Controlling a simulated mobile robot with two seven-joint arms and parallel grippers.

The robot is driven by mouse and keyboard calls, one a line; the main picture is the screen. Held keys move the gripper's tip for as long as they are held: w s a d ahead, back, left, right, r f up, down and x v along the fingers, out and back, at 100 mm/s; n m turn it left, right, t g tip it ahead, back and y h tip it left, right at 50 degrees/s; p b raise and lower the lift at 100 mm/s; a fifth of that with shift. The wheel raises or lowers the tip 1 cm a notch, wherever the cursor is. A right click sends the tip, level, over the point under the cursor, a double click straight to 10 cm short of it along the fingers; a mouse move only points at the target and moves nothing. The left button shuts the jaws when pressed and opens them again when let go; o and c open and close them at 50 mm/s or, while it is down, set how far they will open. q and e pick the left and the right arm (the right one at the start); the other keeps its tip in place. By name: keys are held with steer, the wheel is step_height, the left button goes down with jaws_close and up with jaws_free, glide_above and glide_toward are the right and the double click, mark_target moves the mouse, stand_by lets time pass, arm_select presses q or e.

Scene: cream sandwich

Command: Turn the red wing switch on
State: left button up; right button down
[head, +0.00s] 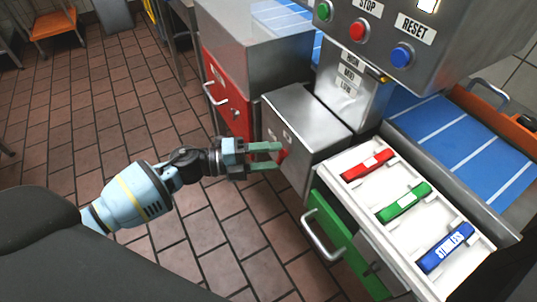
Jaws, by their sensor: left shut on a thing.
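The red wing switch (282,156) is on the left-facing side of a grey metal box (307,122) in the middle of the head view. My left gripper (280,157) reaches it from the left, with its green fingers shut on the switch. The fingers cover part of the switch, so its exact angle is hard to tell. My right gripper is not in view.
A control panel with green, red and blue buttons (402,56) hangs above the box. An open drawer (378,205) holding red, green and blue labelled pieces juts out at the right. A red cabinet (226,90) stands behind. Tiled floor (105,125) is clear at left.

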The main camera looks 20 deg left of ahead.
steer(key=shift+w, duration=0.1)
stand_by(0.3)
arm_select(q)
steer(key=o, duration=1)
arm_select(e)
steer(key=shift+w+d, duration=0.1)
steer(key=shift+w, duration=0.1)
arm_select(q)
steer(key=v, duration=0.7)
steer(key=shift+s+a+b, duration=0.2)
steer(key=shift+a+b, duration=0.1)
steer(key=shift+a, duration=0.05)
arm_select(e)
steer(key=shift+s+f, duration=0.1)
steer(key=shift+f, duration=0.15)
